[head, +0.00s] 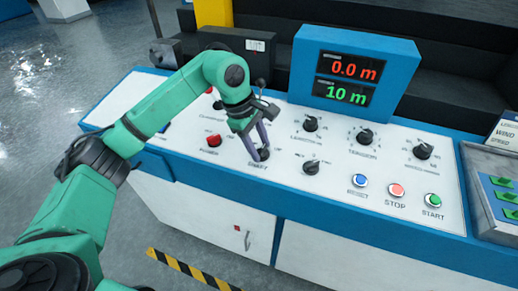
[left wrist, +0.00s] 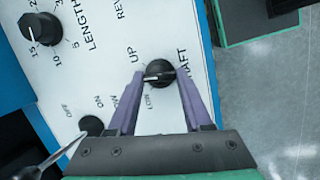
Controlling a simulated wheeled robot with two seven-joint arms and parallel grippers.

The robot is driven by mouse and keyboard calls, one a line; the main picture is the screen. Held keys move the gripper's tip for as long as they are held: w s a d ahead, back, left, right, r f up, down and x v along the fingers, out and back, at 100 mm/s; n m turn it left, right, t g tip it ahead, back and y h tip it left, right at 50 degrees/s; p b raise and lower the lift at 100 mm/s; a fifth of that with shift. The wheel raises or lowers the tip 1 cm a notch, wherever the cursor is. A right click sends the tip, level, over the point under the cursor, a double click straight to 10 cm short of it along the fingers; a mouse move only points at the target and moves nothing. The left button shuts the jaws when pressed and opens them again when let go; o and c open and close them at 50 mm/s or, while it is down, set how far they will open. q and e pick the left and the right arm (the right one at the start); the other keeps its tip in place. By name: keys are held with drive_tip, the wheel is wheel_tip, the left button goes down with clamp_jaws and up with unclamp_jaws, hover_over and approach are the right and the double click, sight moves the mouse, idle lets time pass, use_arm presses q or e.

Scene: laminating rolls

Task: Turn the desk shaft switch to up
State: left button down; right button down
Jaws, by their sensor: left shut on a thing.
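The desk shaft switch is a small black round knob (head: 264,155) on the white sloping panel, and in the left wrist view it (left wrist: 160,71) sits between two purple fingers. The fingertips of my left gripper (head: 261,150) are down at the panel, shut on this knob from both sides; the gripper also shows in the left wrist view (left wrist: 160,76). A pale mark runs across the knob, roughly from finger to finger. The word UP is printed beside it and part of SHAFT shows past the right finger. My right gripper does not show.
Other black knobs stand close by, including the length knob (head: 311,124) and one to the right (head: 311,167). A red power switch (head: 213,140) is to the left. Blue, red and green buttons (head: 397,190) line the front right. A display box (head: 347,75) rises behind.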

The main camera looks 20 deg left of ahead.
use_arm(q)
drive_tip(key=m, duration=0.3)
drive_tip(key=shift+w+r+m+g+b, duration=0.15)
drive_tip(key=shift+m+g+b, duration=0.15)
drive_tip(key=shift+g, duration=0.1)
drive_tip(key=shift+d+m+g+y, duration=0.1)
drive_tip(key=shift+m+g+y, duration=0.3)
drive_tip(key=shift+m, duration=1.2)
drive_tip(key=shift+c, duration=1.6)
unclamp_jaws()
